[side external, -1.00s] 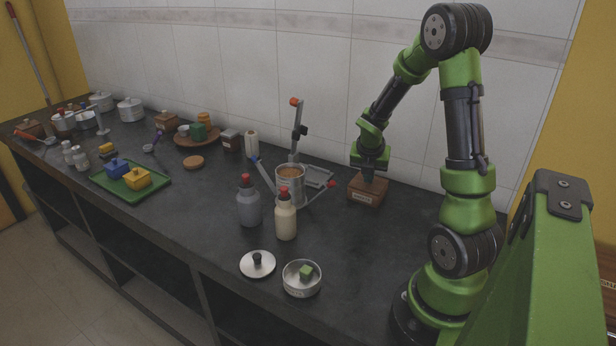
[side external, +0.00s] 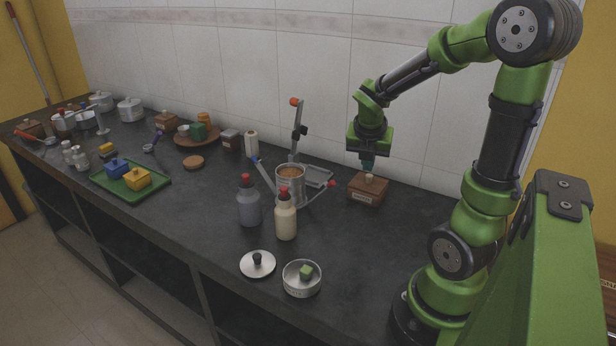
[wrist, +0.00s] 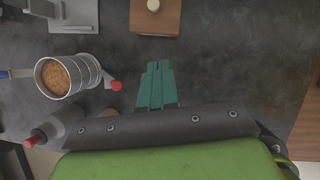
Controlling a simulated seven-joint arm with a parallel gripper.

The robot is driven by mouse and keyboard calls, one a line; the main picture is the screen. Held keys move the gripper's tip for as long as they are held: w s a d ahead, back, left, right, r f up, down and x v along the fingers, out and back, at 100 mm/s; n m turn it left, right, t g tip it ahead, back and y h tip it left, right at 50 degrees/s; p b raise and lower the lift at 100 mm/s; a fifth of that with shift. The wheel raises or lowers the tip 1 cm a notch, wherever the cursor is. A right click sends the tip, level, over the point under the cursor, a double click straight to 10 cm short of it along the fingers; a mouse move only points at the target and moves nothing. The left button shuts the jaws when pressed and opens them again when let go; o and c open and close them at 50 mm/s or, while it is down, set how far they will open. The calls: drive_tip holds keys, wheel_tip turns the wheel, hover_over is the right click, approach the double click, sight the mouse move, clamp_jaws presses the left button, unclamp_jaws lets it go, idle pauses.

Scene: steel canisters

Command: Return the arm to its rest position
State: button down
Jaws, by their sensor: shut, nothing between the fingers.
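My gripper (side external: 368,166) hangs pointing down above the back of the dark counter (side external: 330,262), just over a wooden box (side external: 367,190) with a light knob on its lid. In the side view a small gap shows between the fingertips and the knob. In the wrist view my gripper (wrist: 156,68) has its teal fingers together with nothing between them. The wooden box (wrist: 155,18) lies beyond the fingertips at the top edge there. My arm is raised and bent over the counter's right end.
A steel canister (side external: 291,184) with brown contents stands left of the box, with red-tipped and blue handles around it. Two red-capped bottles (side external: 286,215), a lid (side external: 257,264) and a bowl with a green cube (side external: 302,278) are nearer the front. A green tray (side external: 130,180) lies farther left.

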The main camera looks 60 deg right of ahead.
drive_tip(key=a+r+m+t+y, duration=0.3)
drive_tip(key=a+r+m, duration=0.1)
drive_tip(key=a+m, duration=0.8)
drive_tip(key=s+a+r+m+t+y, duration=0.1)
drive_tip(key=a+r+m+t+y, duration=0.2)
drive_tip(key=a+m, duration=0.9)
wheel_tip(320, 180, up, 2)
drive_tip(key=shift+a+r+m+y, duration=0.2)
drive_tip(key=shift+a+m+y, duration=0.15)
drive_tip(key=shift+a, duration=0.25)
